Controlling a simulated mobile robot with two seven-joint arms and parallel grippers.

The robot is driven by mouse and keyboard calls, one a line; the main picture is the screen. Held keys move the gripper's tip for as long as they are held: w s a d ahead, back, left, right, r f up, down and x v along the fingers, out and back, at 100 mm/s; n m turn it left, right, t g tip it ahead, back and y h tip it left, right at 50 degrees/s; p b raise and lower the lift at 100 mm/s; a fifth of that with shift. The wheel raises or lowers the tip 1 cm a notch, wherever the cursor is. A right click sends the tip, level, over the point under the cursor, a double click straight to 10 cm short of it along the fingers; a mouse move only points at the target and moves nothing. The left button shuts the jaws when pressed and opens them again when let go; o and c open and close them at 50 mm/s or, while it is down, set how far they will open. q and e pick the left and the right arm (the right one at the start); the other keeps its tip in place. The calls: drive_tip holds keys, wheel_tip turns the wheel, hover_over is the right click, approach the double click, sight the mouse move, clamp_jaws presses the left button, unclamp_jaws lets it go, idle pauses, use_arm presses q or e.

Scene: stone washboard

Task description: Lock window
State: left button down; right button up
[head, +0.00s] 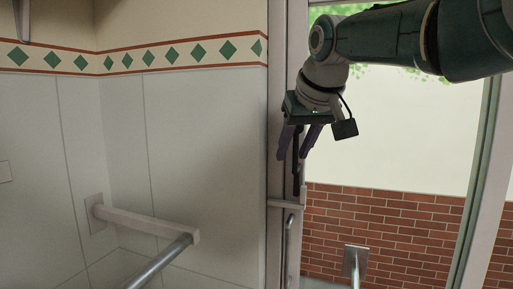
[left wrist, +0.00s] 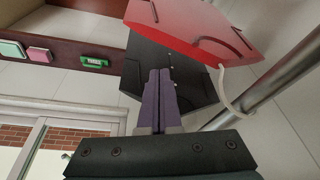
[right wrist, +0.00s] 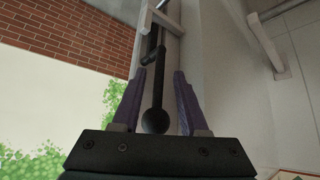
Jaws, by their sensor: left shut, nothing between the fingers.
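The window's frame (head: 274,170) stands upright in the middle of the head view, with the glazed opening to its right. A thin black latch handle (head: 296,180) hangs along the frame. In the right wrist view the handle (right wrist: 157,98) ends in a round black knob. My right gripper (head: 292,157) is at the handle, pointing down. In the right wrist view its purple fingers (right wrist: 160,72) are open, one on each side of the handle, with gaps visible. My left gripper (left wrist: 159,72) is shut and empty, away from the window, and not in the head view.
A grab bar (head: 148,220) juts from the tiled wall at left. Another metal bar (head: 355,262) stands at lower right. The left wrist view shows a red object (left wrist: 190,25) and a black panel (left wrist: 165,65) near my left fingers. A brick wall (head: 400,225) lies outside.

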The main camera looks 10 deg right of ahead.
use_arm(q)
drive_tip(key=shift+f, duration=0.2)
use_arm(e)
drive_tip(key=shift+r, duration=0.1)
drive_tip(key=shift+s+r+b, duration=0.25)
drive_tip(key=shift+b, duration=0.35)
use_arm(q)
wheel_tip(320, 180, down, 7)
drive_tip(key=b, duration=0.6)
drive_tip(key=shift+a, duration=0.1)
drive_tip(key=shift+f, duration=0.1)
use_arm(e)
drive_tip(key=v, duration=0.9)
